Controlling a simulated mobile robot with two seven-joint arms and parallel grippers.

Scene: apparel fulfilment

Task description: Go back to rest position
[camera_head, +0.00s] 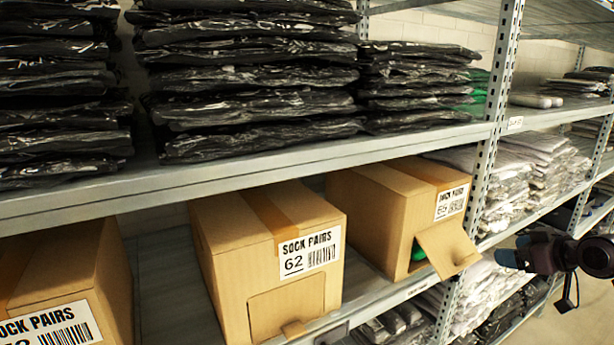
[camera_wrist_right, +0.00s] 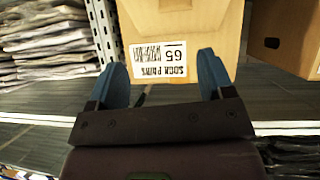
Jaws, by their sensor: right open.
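My right gripper (camera_head: 508,250) shows at the right edge of the head view, in front of the shelving and apart from it. In the right wrist view its two blue fingers (camera_wrist_right: 168,82) are spread with nothing between them. Beyond them is a sock pairs box (camera_wrist_right: 185,20) with a label that reads 65, upside down in that view. My left gripper is not in view.
On the lower shelf (camera_head: 165,290) stand sock pairs boxes, among them one marked 62 (camera_head: 225,265) and one with its front flap open (camera_head: 380,220), showing something green inside. Bagged black garments (camera_head: 250,90) are stacked above. The aisle floor (camera_head: 575,325) at right is clear.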

